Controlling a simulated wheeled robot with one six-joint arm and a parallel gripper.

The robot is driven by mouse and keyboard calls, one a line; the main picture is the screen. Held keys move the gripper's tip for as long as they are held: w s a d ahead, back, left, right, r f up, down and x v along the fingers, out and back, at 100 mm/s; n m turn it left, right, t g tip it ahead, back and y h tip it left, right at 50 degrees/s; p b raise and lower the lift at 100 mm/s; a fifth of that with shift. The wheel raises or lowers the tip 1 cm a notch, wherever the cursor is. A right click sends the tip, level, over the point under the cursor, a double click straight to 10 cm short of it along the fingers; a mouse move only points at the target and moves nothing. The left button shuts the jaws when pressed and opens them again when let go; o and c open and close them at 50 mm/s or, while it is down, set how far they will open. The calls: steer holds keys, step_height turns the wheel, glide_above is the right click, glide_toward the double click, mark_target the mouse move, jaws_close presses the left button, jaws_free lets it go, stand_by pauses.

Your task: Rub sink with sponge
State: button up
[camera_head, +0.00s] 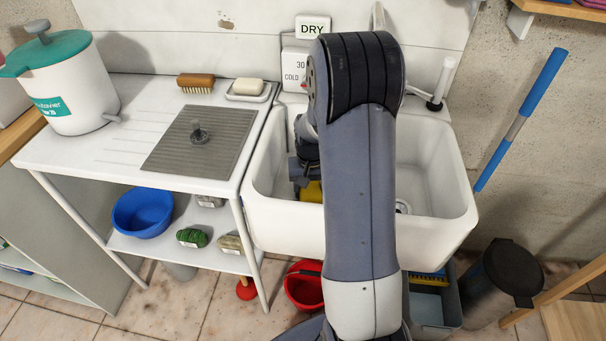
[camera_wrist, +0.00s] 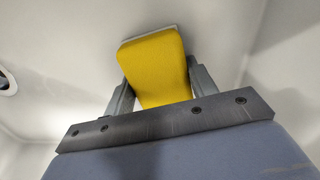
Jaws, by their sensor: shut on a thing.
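The white sink (camera_head: 440,180) stands right of the counter in the head view, with my arm reaching down into it. In the wrist view, my gripper (camera_wrist: 158,85) is shut on a yellow sponge (camera_wrist: 155,68). A thin pale layer shows at the sponge's far edge. The sponge is inside the sink (camera_wrist: 60,60), close to its white wall; I cannot tell whether it touches. In the head view only a bit of the sponge (camera_head: 312,191) shows beside my arm, which hides most of the gripper. The drain (camera_wrist: 7,82) is at the left in the wrist view.
Left of the sink, the white counter (camera_head: 85,155) holds a grey ribbed mat (camera_head: 215,125), a brush (camera_head: 195,81), a soap dish (camera_head: 248,95) and a teal-lidded container (camera_head: 72,95). A white upright tap-like piece (camera_head: 441,82) rises at the sink's back right. A blue pole (camera_head: 522,120) leans on the right wall.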

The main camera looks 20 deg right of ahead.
step_height(320, 180, up, 2)
steer(key=shift+r+p, duration=0.25)
steer(key=shift+p, duration=0.05)
steer(key=shift+s+d+r, duration=0.1)
steer(key=shift+d+r, duration=0.05)
steer(key=shift+r, duration=0.15)
steer(key=shift+r+p, duration=2.1)
steer(key=shift+r, duration=0.4)
